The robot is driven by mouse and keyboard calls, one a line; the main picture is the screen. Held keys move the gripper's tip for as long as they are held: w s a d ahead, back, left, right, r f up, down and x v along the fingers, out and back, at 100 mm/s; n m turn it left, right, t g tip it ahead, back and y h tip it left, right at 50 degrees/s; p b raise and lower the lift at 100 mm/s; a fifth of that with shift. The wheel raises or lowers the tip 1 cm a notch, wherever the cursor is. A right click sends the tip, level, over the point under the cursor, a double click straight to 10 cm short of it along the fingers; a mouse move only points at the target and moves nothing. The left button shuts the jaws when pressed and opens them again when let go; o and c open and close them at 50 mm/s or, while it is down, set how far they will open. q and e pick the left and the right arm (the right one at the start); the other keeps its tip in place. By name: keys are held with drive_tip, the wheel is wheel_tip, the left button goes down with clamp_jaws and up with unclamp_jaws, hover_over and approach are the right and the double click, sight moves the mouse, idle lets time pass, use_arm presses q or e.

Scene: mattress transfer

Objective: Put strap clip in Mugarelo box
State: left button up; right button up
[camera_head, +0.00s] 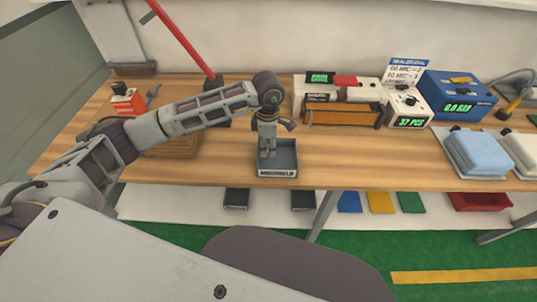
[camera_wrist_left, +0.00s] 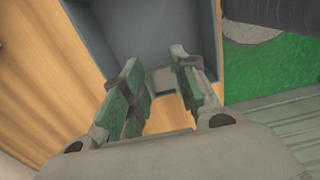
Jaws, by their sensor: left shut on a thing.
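The grey open box with a white label on its front, which I take as the Mugarelo box (camera_head: 291,160), stands near the front edge of the wooden table. In the left wrist view its grey inside (camera_wrist_left: 150,30) lies ahead of the fingers. My left gripper (camera_head: 267,153) points down over the box, its fingertips at or inside the opening. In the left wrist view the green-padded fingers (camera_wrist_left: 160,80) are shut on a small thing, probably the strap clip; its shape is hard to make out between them. My right gripper is out of view.
An orange-fronted unit (camera_head: 340,113) stands behind the box to the right. Further right are a white counter (camera_head: 405,104), a blue device (camera_head: 455,98) and folded light-blue cloth (camera_head: 476,152). A red lever (camera_head: 183,40) rises behind my arm. Bins lie on the shelf below.

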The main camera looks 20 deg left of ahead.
sight(268, 151)
use_arm(q)
drive_tip(key=shift+f, duration=0.4)
drive_tip(key=shift+f, duration=1.9)
drive_tip(key=shift+f, duration=0.15)
drive_tip(key=o, duration=0.8)
drive_tip(key=shift+o, duration=0.2)
wheel_tip(268, 151, up, 12)
drive_tip(key=shift+r, duration=0.2)
